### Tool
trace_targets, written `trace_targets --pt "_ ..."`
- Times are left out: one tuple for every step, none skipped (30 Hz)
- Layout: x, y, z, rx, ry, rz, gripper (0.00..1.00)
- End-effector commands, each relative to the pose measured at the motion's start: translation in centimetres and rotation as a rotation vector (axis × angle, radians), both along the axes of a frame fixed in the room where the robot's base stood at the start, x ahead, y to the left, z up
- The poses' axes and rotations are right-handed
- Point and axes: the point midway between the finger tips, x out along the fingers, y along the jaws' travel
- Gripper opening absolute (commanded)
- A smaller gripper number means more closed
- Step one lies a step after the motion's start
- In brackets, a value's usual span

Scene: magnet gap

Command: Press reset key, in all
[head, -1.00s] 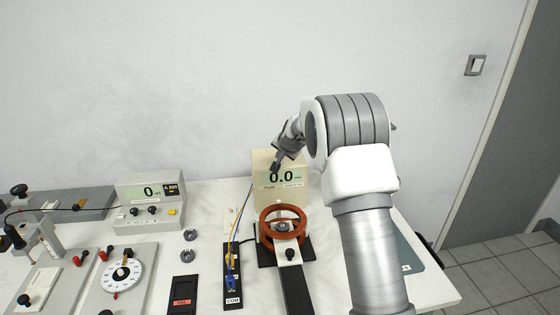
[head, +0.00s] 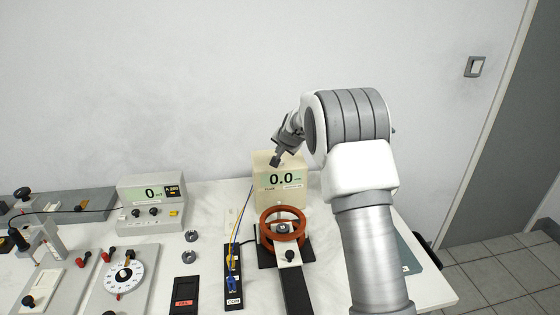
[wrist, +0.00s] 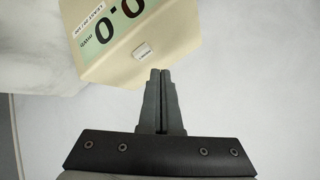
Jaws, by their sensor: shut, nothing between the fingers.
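A beige meter box (head: 272,199) stands at the back of the bench; its display reads 0.0. In the wrist view the box (wrist: 180,30) appears tilted, with its display at upper left. A small white key (wrist: 143,50) with tiny dark lettering sits on its top face; the lettering is too small to read. My gripper (wrist: 160,72) is shut and empty, its fingertips just beside the key in that view. I cannot tell the remaining height. In the head view my gripper (head: 275,160) is at the box's top edge, and the key does not show.
An orange-red ring coil (head: 265,220) stands in front of the box. A black strip with blue and yellow leads (head: 233,262) lies between. The wall is close behind.

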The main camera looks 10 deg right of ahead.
Motion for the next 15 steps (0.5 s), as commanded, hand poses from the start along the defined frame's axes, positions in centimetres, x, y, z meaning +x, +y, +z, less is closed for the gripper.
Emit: trace_targets --pt "0.0 0.0 1.0 -0.001 -0.001 0.001 0.00" --pt "0.0 0.0 1.3 -0.001 -0.001 0.001 0.00" --pt "0.0 0.0 1.7 -0.001 -0.001 0.001 0.00" --pt "0.0 0.0 2.0 -0.001 -0.001 0.001 0.00" --pt "0.0 0.0 2.3 -0.001 -0.001 0.001 0.00" --pt "0.0 0.0 2.7 0.000 -0.001 0.000 0.00" --pt "0.0 0.0 3.0 0.000 -0.001 0.000 0.00" --pt "0.0 0.0 3.3 0.000 -0.001 0.000 0.00" --pt "0.0 0.0 3.7 0.001 -0.001 0.001 0.00" --pt "0.0 0.0 3.8 0.001 -0.001 0.000 0.00" --pt "0.0 0.0 4.0 0.001 0.000 -0.001 0.00" --pt "0.0 0.0 4.1 0.001 0.000 -0.001 0.00" --pt "0.0 0.0 4.1 0.001 0.000 -0.001 0.00" --pt "0.0 0.0 4.1 0.001 0.000 -0.001 0.00" --pt "0.0 0.0 4.0 0.001 0.000 -0.001 0.00"
